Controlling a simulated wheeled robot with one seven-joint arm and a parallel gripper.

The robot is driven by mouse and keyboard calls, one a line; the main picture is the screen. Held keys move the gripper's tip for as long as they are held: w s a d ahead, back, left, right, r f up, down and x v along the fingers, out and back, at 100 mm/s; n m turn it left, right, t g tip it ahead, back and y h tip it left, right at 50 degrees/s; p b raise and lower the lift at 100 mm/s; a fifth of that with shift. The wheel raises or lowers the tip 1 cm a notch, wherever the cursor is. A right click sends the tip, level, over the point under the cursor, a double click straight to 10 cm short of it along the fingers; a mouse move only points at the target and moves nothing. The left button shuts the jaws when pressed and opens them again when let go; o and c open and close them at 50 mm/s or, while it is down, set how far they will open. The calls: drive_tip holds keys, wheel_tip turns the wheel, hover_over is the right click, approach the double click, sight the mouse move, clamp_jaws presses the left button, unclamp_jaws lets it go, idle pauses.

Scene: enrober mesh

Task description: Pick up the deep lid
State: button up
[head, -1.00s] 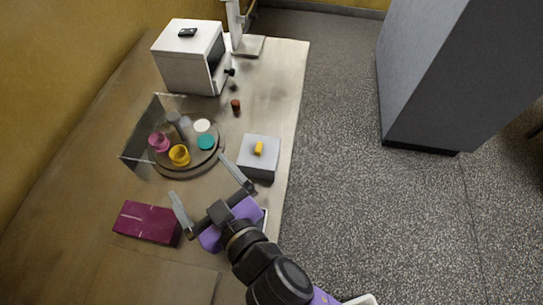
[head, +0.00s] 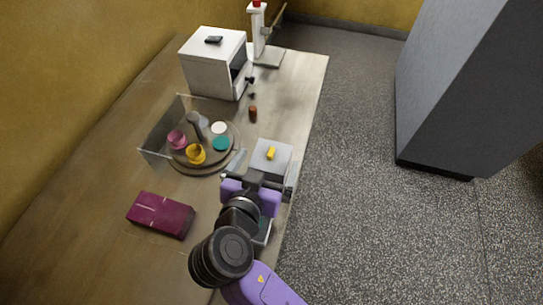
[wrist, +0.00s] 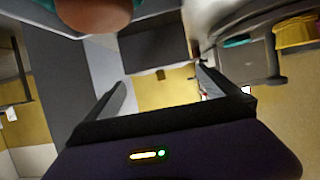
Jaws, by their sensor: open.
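A pale grey-white square block with a small yellow knob on top, which looks like the deep lid (head: 271,155), sits on the table near its right edge. My gripper (head: 263,172) is open and empty, with its fingers spread at the near side of this block. From the head view I cannot tell whether the fingers are level with it or above it. In the wrist view the open fingers (wrist: 162,82) show with nothing between them but distant wall and floor. The lid cannot be made out for certain in the wrist view.
A round turntable (head: 187,168) left of the lid carries pink, yellow, teal, white and grey pieces, with a clear panel behind. A small brown-red cylinder (head: 253,114) stands beyond the lid. A magenta box (head: 161,214) lies at left. A white cabinet (head: 212,66) stands at the back.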

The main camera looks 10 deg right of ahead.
sight(269, 157)
drive_tip(key=p+x, duration=0.1)
drive_tip(key=x, duration=0.3)
drive_tip(key=shift+w, duration=0.2)
drive_tip(key=shift+c, duration=0.2)
drive_tip(key=c, duration=1.3)
drive_tip(key=shift+o, duration=0.2)
drive_tip(key=shift+r, duration=0.1)
